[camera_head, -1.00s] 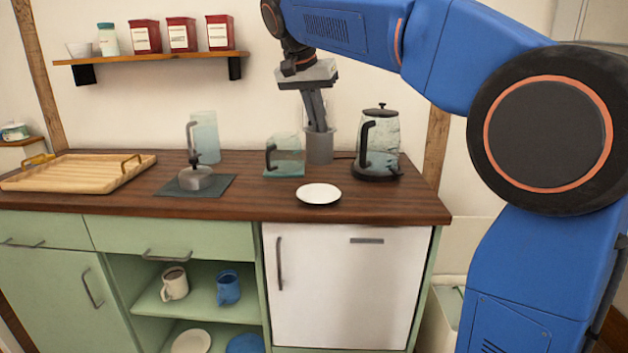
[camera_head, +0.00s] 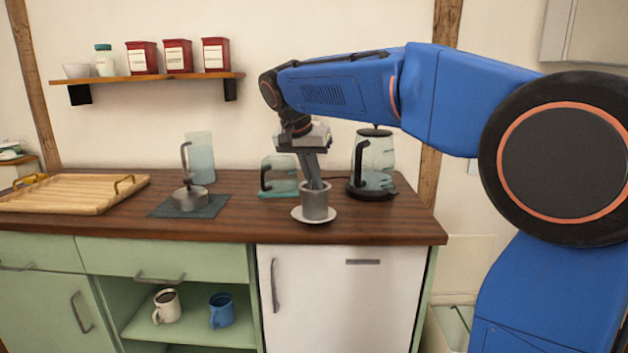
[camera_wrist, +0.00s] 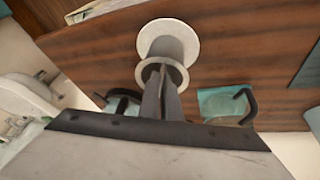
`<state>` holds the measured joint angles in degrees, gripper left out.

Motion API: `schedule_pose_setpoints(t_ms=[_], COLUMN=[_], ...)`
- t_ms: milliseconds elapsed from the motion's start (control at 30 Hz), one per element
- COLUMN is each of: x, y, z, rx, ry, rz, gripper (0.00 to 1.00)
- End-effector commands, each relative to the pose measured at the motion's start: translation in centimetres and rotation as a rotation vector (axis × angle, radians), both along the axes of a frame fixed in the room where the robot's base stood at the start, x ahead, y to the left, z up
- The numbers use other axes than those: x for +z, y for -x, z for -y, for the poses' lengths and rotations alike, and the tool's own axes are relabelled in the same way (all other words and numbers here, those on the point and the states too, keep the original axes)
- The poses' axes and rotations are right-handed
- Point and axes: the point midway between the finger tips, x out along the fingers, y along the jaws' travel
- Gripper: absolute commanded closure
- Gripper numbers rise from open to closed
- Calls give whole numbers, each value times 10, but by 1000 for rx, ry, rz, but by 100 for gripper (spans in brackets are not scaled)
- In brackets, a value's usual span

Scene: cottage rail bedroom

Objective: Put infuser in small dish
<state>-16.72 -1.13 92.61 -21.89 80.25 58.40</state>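The infuser (camera_head: 315,204) is a grey cylinder with a wider rim. It is upright over the small dish (camera_head: 297,216), a round white plate near the counter's front edge. My gripper (camera_head: 316,183) points down with its fingers together at the infuser's rim and appears shut on it. In the wrist view, the fingers (camera_wrist: 162,92) meet the infuser's rim (camera_wrist: 145,72), and the dish (camera_wrist: 168,28) shows beyond its body. The infuser's base lies within the dish's outline; I cannot tell whether it touches the dish.
A glass kettle (camera_head: 372,165) stands right of the infuser, and a glass pitcher (camera_head: 280,178) stands behind left. A lidded grey pot (camera_head: 190,199) sits on a dark mat (camera_head: 160,208). A wooden tray (camera_head: 75,195) is far left. The counter between mat and dish is clear.

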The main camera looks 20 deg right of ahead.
Motion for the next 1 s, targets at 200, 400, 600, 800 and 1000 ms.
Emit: schedule_pose_setpoints(t_ms=[200, 400, 600, 800, 1000], x=[-1, 0, 17, 52, 85], y=[0, 0, 4, 13, 22], z=[0, 0, -6, -18, -29], rx=[0, 0, 0, 2, 1], ry=[1, 0, 0, -1, 0], rz=[-2, -1, 0, 2, 0], gripper=[78, 78, 78, 78, 78])
